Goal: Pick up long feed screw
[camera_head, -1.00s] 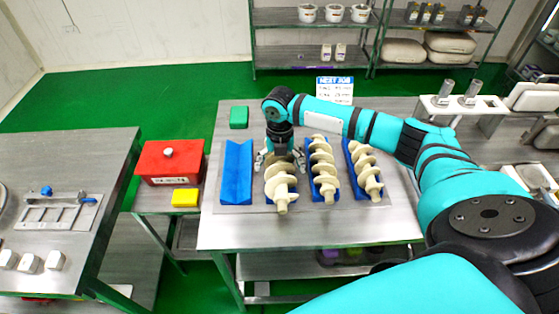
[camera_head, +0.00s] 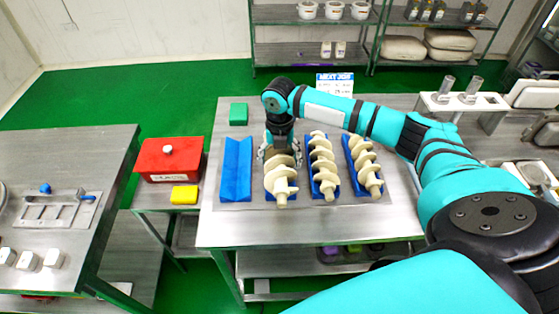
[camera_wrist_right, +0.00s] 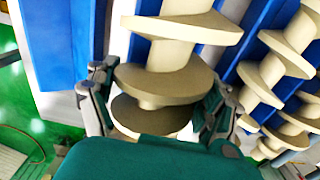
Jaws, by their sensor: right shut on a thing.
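Three cream feed screws lie side by side on the steel table. My right gripper (camera_head: 280,153) is shut on the left one of them, the held feed screw (camera_head: 281,182), near its far end. In the right wrist view, the fingers (camera_wrist_right: 160,105) stand on both sides of this screw (camera_wrist_right: 165,78). A blue cradle shows beneath it; I cannot tell whether the screw touches it. The middle feed screw (camera_head: 324,165) and the right feed screw (camera_head: 363,165) rest in blue cradles. My left gripper is not in view.
An empty blue cradle (camera_head: 236,170) is left of the held screw. A green block (camera_head: 239,114) lies behind it. A red box (camera_head: 170,160) and a yellow block (camera_head: 184,195) are on the small stand at left. The table front (camera_head: 310,230) is clear.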

